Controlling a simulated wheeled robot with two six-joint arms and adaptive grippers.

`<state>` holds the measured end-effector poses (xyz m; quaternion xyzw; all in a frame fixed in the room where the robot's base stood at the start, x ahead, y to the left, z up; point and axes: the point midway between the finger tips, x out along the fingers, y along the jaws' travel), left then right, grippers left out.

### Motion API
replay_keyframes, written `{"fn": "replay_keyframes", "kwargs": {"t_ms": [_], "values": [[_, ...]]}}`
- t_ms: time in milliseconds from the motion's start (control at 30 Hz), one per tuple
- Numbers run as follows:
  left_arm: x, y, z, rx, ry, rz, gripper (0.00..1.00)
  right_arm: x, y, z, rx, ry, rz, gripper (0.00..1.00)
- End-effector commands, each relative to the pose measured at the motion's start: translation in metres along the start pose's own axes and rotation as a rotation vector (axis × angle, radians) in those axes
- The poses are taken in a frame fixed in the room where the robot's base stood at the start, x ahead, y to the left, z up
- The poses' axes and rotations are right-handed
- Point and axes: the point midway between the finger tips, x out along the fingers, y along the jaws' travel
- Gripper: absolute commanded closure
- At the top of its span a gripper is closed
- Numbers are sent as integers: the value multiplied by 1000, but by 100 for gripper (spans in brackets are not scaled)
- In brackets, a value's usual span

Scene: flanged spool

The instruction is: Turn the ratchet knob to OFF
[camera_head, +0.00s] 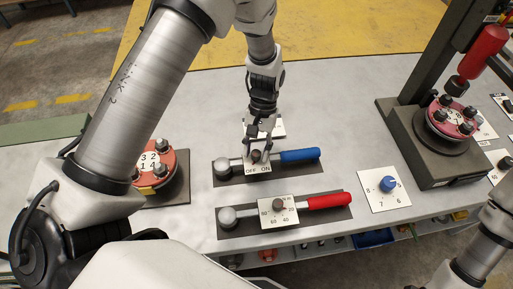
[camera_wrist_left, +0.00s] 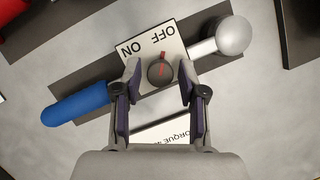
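The ratchet has a blue handle (camera_head: 300,156) and a silver round head (camera_wrist_left: 232,36). It lies on a dark strip. Its dark round knob (camera_wrist_left: 160,72) sits on a white plate (camera_wrist_left: 172,25) marked OFF and ON. The knob's red pointer line points to the top of the wrist view, towards the OFF lettering. My left gripper (camera_wrist_left: 160,82) is open and points down over the plate, one finger on each side of the knob with visible gaps. In the head view my left gripper (camera_head: 257,150) partly covers the knob. My right gripper is out of view.
A red-handled tool (camera_head: 328,201) with a numbered dial lies nearer the front edge. A blue knob (camera_head: 388,184) on a numbered plate is to the right. Red bolted flanges stand left (camera_head: 158,165) and right (camera_head: 450,120). A white label lies behind the ratchet.

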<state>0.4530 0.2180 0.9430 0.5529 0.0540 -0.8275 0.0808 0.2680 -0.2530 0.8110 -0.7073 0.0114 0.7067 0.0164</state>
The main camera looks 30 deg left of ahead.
Motion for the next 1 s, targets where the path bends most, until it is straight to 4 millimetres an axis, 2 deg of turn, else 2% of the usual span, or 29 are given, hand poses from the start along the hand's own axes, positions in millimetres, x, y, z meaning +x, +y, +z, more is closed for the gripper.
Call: {"fn": "replay_keyframes", "kwargs": {"t_ms": [367, 467, 700, 800, 1000], "values": [[-7, 0, 0, 0, 2, 1, 48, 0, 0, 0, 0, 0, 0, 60], [-23, 0, -1, 1, 6, 2, 48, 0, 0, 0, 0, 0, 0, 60], [-84, 1, -2, 1, 6, 2, 48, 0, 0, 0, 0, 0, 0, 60], [-104, 1, -2, 0, 4, 1, 48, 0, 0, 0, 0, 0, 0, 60], [-121, 0, -2, 0, -1, -1, 48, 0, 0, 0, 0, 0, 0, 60]]}}
